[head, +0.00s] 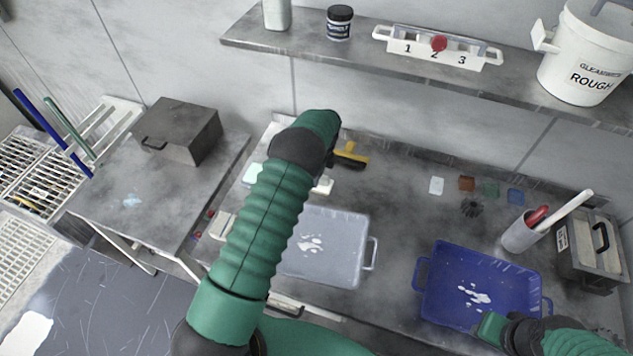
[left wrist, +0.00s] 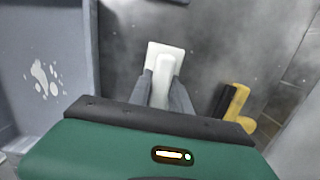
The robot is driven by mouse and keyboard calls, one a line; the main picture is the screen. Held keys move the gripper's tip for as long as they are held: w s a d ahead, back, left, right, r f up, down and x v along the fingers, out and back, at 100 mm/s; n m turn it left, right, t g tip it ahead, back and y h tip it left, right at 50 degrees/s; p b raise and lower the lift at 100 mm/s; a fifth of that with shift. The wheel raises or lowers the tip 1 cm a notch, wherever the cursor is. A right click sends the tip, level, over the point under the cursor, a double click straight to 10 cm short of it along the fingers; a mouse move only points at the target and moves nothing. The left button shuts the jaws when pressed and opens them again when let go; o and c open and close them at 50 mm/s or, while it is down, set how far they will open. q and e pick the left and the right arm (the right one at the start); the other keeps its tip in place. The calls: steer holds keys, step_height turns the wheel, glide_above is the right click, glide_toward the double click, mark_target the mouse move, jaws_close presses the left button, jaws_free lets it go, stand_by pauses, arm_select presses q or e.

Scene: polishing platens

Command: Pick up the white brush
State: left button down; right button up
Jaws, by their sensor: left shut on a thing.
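The white brush (left wrist: 165,62) is in the left wrist view, with a flat pale head and a narrower white handle. My left gripper (left wrist: 163,92) is shut on its handle, one dark finger on each side. In the head view, a white piece of the brush (head: 323,186) shows beside my left arm, which hides most of the hand and brush. I cannot tell whether the brush touches the bench. My right gripper (head: 492,327) is at the front right edge of the blue tray; its fingers are not clear.
A grey tray (head: 352,240) lies just in front of the brush. A yellow-handled tool (head: 352,156) lies behind it. A blue tray (head: 433,283) and a cup (head: 520,236) stand to the right. A shelf (head: 300,45) overhangs the back.

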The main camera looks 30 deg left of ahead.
stand_by(0.3)
arm_select(q)
steer(key=shift+r, duration=0.5)
steer(key=r, duration=0.3)
steer(key=shift+w+d, duration=0.1)
steer(key=shift+d, duration=0.3)
steer(key=w+d, duration=0.1)
steer(key=d, duration=0.4)
steer(key=w+d+b, duration=0.1)
steer(key=d, duration=0.5)
steer(key=w+d+b, duration=0.1)
steer(key=w+d, duration=0.1)
steer(key=d, duration=0.4)
steer(key=shift+a, duration=0.1)
steer(key=c, duration=1.9)
jaws_free()
jaws_close()
